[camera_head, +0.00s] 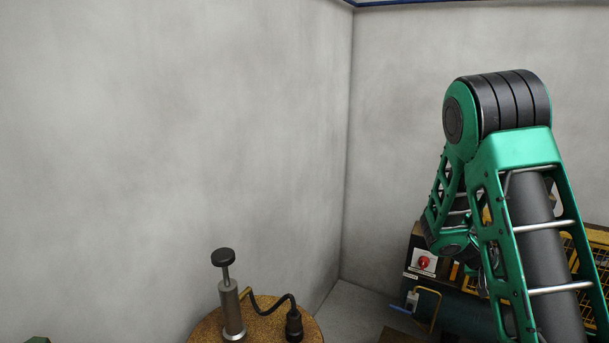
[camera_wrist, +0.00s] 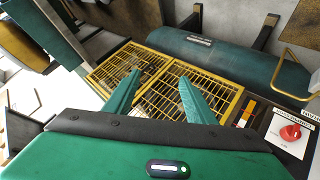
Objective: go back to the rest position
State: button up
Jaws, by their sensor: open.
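My gripper (camera_wrist: 160,97) shows in the wrist view with its two green fingers spread apart. Nothing is between the fingers. Behind them is a yellow wire-mesh guard (camera_wrist: 190,82) in two panels on a machine; I cannot tell how far it is from the fingertips. In the head view my green arm rises on the right and bends at a black joint; the gripper itself cannot be made out there.
The machine has a red knob (camera_wrist: 290,132) on a white plate, also visible in the head view (camera_head: 423,262). A teal cylinder (camera_wrist: 235,62) lies behind the guard. A round brown table (camera_head: 262,318) holds a hand pump (camera_head: 231,300) with a black hose. Grey walls meet in a corner.

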jog(key=s+a+r+y, duration=0.3)
jog(key=s+a, duration=0.4)
jog(key=s, duration=0.2)
jog(key=s+a+r+n+y, duration=0.1)
jog(key=s+a+r+y, duration=0.3)
jog(key=s, duration=0.5)
jog(key=s+a+r+n+y, duration=0.1)
jog(key=s+a+r+y, duration=0.2)
jog(key=s+a, duration=0.6)
jog(key=shift+s+a+r+y, duration=0.3)
jog(key=shift+s+r+y, duration=0.1)
jog(key=shift+r, duration=0.2)
